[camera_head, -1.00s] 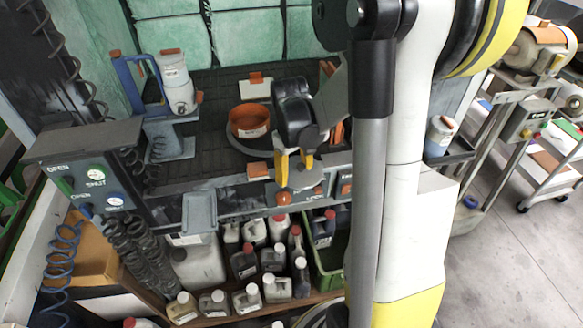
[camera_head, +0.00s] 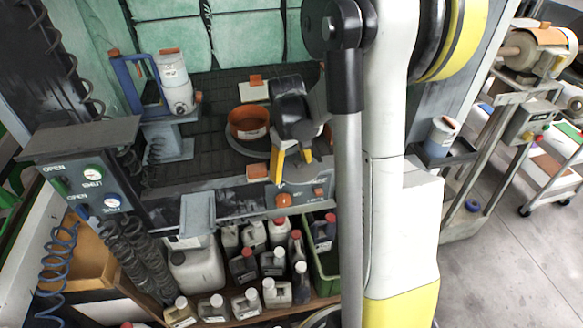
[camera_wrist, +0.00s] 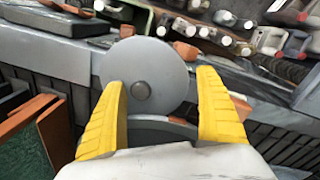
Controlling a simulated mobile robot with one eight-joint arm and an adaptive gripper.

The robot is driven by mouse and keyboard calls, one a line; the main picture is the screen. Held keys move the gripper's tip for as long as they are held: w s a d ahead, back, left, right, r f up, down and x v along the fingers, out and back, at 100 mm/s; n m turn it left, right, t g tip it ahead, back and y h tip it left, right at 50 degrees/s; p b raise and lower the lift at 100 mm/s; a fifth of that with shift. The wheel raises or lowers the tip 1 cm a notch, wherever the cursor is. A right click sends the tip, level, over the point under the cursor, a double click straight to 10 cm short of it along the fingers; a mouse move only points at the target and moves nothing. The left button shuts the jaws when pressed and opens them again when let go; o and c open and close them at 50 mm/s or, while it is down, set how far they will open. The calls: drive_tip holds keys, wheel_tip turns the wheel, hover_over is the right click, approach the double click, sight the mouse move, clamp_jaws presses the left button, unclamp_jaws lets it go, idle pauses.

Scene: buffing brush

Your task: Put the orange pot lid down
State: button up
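The pot lid is a flat grey disc (camera_wrist: 160,66) with a dark round knob at its centre. In the wrist view it lies just beyond and between my yellow fingertips, near the bench's front edge. My gripper (camera_wrist: 160,80) is open, its fingers wide apart and clear of the knob. In the head view my gripper (camera_head: 292,161) is over the front of the bench, and the lid is mostly hidden below it. The orange pot (camera_head: 248,123) stands open on the bench, left of and behind my gripper.
A white jug (camera_head: 175,85) and a blue frame (camera_head: 140,82) stand at the back left. A control box (camera_head: 92,185) is at the front left. Several bottles (camera_head: 240,265) stand on a shelf below the bench edge. The dark bench top left of the pot has free room.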

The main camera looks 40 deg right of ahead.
sight(290, 172)
wheel_tip(290, 172, up, 11)
drive_tip(key=p, duration=0.4)
drive_tip(key=s+a+r+t, duration=0.3)
drive_tip(key=s+a, duration=0.3)
drive_tip(key=a, duration=0.4)
drive_tip(key=s+a+r+t, duration=0.4)
drive_tip(key=s+a, duration=0.2)
drive_tip(key=a, duration=0.4)
drive_tip(key=shift+a+r+y, duration=0.15)
drive_tip(key=shift+a+y, duration=0.2)
drive_tip(key=shift+y, duration=0.05)
